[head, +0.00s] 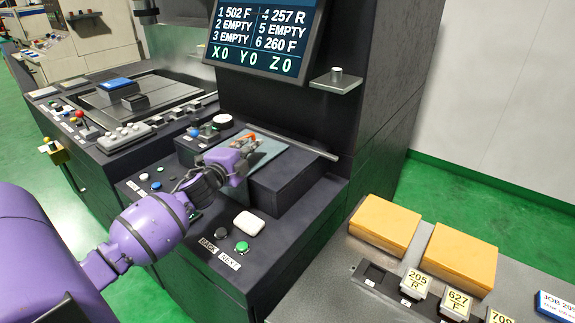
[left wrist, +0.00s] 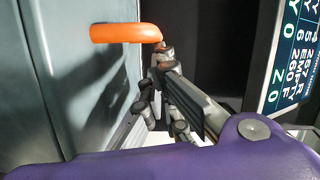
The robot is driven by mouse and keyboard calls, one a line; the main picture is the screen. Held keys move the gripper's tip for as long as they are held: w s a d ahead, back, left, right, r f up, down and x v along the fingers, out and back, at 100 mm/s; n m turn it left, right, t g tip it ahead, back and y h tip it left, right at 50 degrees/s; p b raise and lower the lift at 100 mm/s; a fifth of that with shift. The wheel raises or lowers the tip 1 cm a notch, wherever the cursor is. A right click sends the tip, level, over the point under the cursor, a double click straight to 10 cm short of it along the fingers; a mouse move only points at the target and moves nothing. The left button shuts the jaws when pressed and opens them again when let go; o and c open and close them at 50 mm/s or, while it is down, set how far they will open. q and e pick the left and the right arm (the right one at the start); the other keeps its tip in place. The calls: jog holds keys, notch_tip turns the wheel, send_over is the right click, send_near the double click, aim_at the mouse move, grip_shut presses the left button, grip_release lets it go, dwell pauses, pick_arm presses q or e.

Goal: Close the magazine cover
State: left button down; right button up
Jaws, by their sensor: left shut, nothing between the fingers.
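The magazine cover (head: 266,154) is a pale blue-grey panel at the dark magazine box (head: 290,182) on the machine's front ledge. In the left wrist view the cover (left wrist: 50,95) fills the left side, with an orange handle (left wrist: 118,33) on it. The handle also shows in the head view (head: 250,137), partly hidden by my gripper. My left gripper (head: 243,147) is shut and empty at the handle. In the left wrist view its fingertips (left wrist: 160,52) are at the handle's right end; I cannot tell whether they touch. My right gripper is not in view.
A screen (head: 265,35) stands above the box. Buttons and a white rounded object (head: 249,223) lie on the ledge in front. A small shelf (head: 336,82) juts out at right. A bench with yellow blocks (head: 385,222) and labelled holders stands at lower right.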

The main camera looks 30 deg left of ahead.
aim_at(249, 137)
pick_arm(q)
jog(key=a, duration=0.3)
jog(key=shift+w+f, duration=0.1)
jog(key=shift+f, duration=0.05)
jog(key=shift+a, duration=0.7)
